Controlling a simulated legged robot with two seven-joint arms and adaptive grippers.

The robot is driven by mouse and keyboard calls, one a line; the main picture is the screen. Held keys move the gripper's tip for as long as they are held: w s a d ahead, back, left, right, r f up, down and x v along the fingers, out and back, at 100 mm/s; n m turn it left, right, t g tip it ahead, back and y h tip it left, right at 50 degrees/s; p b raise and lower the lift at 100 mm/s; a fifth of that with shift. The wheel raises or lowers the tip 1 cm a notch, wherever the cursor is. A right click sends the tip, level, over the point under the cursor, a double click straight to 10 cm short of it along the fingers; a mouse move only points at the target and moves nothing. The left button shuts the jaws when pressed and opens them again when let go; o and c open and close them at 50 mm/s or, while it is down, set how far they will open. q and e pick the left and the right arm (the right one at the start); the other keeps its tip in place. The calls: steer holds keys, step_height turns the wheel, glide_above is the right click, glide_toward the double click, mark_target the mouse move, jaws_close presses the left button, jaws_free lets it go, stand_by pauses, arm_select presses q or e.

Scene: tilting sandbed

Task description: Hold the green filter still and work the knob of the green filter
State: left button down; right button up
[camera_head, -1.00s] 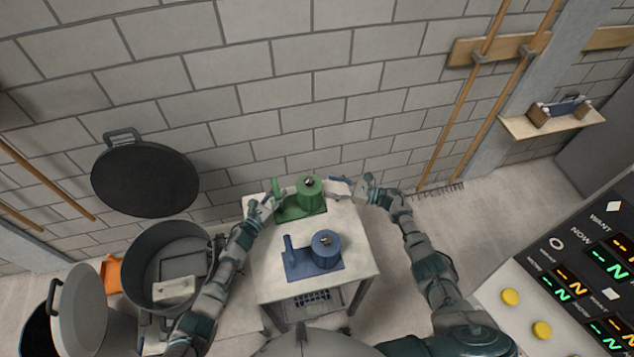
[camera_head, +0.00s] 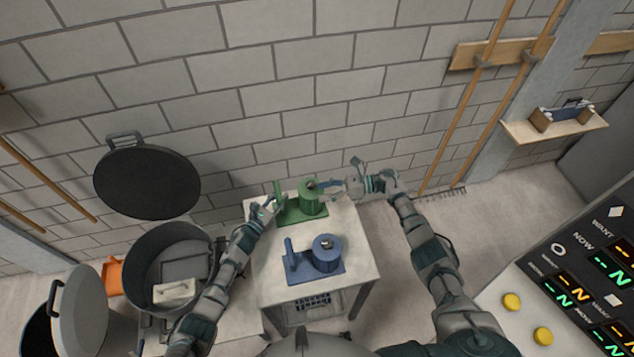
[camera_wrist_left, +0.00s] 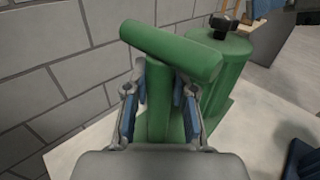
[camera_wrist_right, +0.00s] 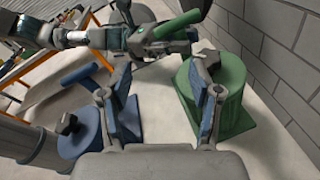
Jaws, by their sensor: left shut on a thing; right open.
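The green filter (camera_head: 312,201) stands at the back of the small table, a green cylinder on a flat green base with an upright green handle post (camera_wrist_left: 158,100) at its left. Its dark knob (camera_head: 310,184) is on top of the cylinder, and shows in the left wrist view (camera_wrist_left: 222,24). My left gripper (camera_head: 272,207) is shut on the green post, one blue-padded finger on each side.
A blue filter (camera_head: 326,250) of the same shape stands nearer on the white table (camera_head: 358,258). A large open pot (camera_head: 166,258) is left of the table, and a control panel (camera_head: 590,265) is at right. The brick wall (camera_head: 300,110) is close behind.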

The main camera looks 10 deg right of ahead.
steer(key=a+r+m+g+h, duration=0.2)
steer(key=a+g+h, duration=0.1)
steer(key=a, duration=0.2)
step_height(320, 180, up, 8)
steer(key=m+t+h, duration=0.2)
steer(key=m+h, duration=1)
steer(key=h, duration=0.1)
glide_above(310, 182)
step_height(310, 182, down, 12)
steer(key=shift+s+r, duration=0.15)
steer(key=shift+r, duration=0.05)
steer(key=c, duration=1.1)
